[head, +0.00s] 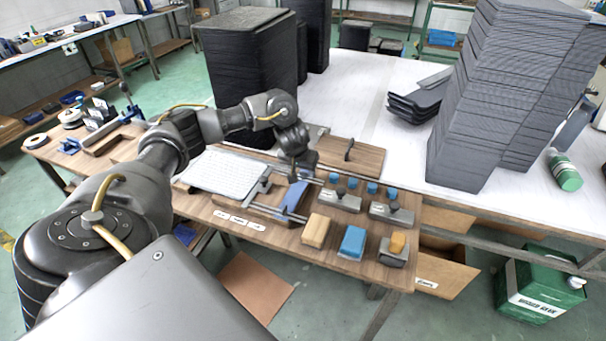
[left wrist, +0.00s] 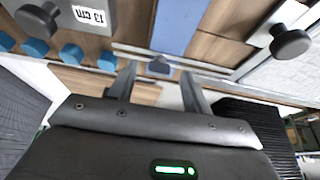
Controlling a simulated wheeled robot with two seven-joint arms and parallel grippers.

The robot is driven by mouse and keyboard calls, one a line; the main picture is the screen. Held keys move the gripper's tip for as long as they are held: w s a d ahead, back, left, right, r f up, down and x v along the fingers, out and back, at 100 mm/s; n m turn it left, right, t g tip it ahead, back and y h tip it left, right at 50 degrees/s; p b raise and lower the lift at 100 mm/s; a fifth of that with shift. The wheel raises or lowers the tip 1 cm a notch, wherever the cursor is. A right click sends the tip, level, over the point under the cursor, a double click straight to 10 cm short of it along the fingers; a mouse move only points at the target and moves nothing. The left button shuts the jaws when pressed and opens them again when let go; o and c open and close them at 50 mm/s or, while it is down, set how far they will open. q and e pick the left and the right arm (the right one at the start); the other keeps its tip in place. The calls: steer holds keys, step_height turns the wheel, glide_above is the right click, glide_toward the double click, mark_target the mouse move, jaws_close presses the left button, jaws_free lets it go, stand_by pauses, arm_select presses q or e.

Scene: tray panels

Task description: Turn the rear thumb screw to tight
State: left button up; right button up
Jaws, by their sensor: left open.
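My left gripper (head: 299,168) is over the rear part of the wooden work board, above the metal rails. In the left wrist view its two fingers (left wrist: 160,88) are apart. A small blue-grey knob-like piece (left wrist: 158,66) lies between and just beyond the fingertips, by the rear rail; it may be the rear thumb screw. I cannot tell its turn, and contact with the fingers is not clear. A blue strip (head: 294,198) lies across the board in front of it. A dark round knob (left wrist: 291,42) stands by the white gridded panel (head: 223,174). My right gripper is not in view.
Metal blocks (head: 340,200) with dark knobs and several blue caps stand right of the rails. Yellow, blue and orange-topped blocks line the front right. A wooden board with a dark handle (head: 349,150) lies behind. Tall black stacks (head: 244,75) stand at the back.

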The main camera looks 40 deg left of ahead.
arm_select(q)
steer(key=shift+w+f, duration=0.2)
steer(key=shift+f, duration=0.3)
steer(key=shift+a+f, duration=0.1)
steer(key=c, duration=1)
